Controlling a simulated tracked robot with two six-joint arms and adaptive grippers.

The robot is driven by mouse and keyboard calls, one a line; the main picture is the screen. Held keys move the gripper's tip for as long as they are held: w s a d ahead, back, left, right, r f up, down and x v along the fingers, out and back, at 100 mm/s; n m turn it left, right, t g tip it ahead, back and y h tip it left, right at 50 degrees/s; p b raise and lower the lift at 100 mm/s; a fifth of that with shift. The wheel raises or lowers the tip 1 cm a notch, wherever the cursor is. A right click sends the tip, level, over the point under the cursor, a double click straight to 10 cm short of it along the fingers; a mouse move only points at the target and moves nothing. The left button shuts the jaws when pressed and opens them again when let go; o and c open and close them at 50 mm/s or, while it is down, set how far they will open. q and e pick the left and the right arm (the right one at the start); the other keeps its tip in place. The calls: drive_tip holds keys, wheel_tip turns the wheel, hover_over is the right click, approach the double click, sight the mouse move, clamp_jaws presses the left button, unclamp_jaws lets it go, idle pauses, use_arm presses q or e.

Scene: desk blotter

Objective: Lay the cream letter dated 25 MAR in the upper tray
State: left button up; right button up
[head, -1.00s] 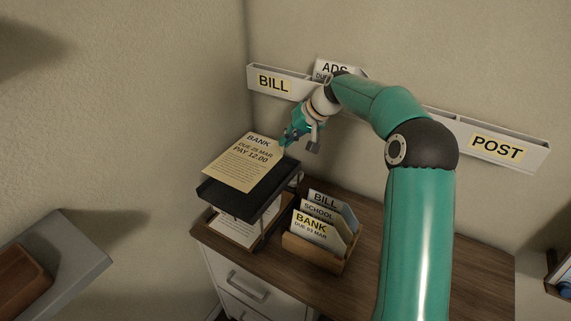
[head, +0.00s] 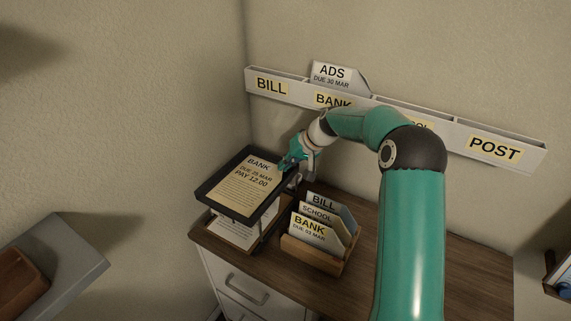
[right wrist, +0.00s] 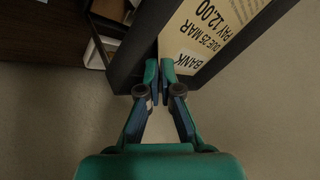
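The cream letter (head: 240,192), marked BANK, DUE 25 MAR, PAY 12.00, lies face up within the rim of the black upper tray (head: 212,188). It also shows in the right wrist view (right wrist: 205,38), beside the dark tray wall (right wrist: 138,50). My right gripper (head: 285,164) is at the letter's far right corner, at the tray's edge. In the right wrist view the fingertips (right wrist: 160,72) are together at the letter's edge and appear shut on it. Whether the letter rests fully on the tray floor is hard to tell. My left gripper is not in view.
A lower tray (head: 230,236) with a paper sits beneath. A wooden sorter (head: 312,257) with BILL, SCHOOL and BANK letters stands to the right on the cabinet. A wall rack (head: 292,88) with labelled slots holds an ADS letter (head: 335,78) behind my arm.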

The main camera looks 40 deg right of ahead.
drive_tip(key=shift+o, duration=1.2)
drive_tip(key=shift+r, duration=0.1)
drive_tip(key=v, duration=1.2)
drive_tip(key=shift+b, duration=0.4)
